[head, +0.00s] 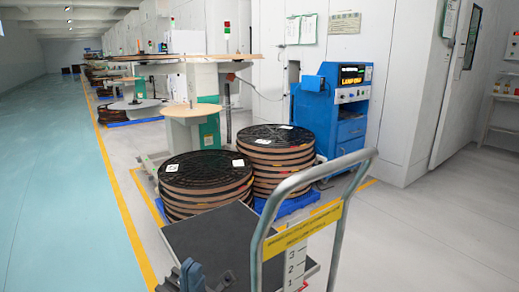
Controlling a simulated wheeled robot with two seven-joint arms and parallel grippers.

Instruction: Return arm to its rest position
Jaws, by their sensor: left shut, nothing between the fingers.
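My left gripper (190,276) shows at the bottom edge of the head view, left of centre. Only its dark upper part is in the picture. It is shut and empty, and appears in front of the near left edge of the cart's dark platform (228,243). The rest of my left arm is cut off by the frame. My right gripper is not in view.
The cart's grey handle (302,178) with a yellow label rises close in front, right of centre. Behind stand two reel stacks (204,186) (275,156), a blue control cabinet (335,109) and a rewind station (193,108). The teal floor (50,190) at left is clear.

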